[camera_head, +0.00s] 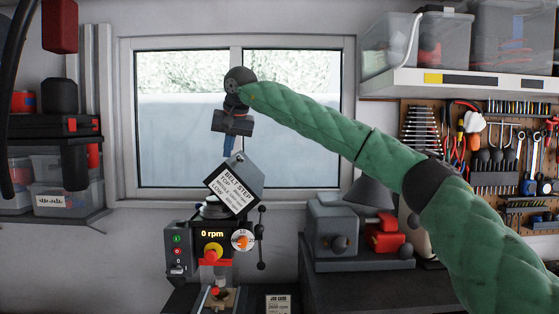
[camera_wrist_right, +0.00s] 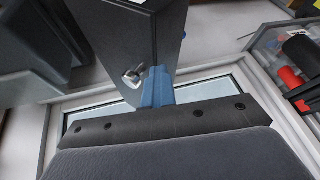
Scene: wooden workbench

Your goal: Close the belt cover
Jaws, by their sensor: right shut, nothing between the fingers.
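The belt cover (camera_head: 240,182) is a grey lid with a white "BELT STEP" label, raised and tilted above the drill press (camera_head: 212,238). In the right wrist view the grey cover (camera_wrist_right: 135,35) fills the upper middle, with a small metal knob (camera_wrist_right: 132,77) near its lower edge. My right gripper (camera_head: 229,150) has blue fingers, shut and empty, pointing down just above the cover's upper edge. The fingers (camera_wrist_right: 158,85) also show close beside the cover in the wrist view; whether they touch is unclear. My left gripper is not in view.
The press front shows "0 rpm", a red knob (camera_head: 211,252) and a lever (camera_head: 261,240) at its right. A grey bench machine (camera_head: 335,235) stands to the right. A window (camera_head: 180,140) is behind. Shelves with bins (camera_head: 68,198) are at left.

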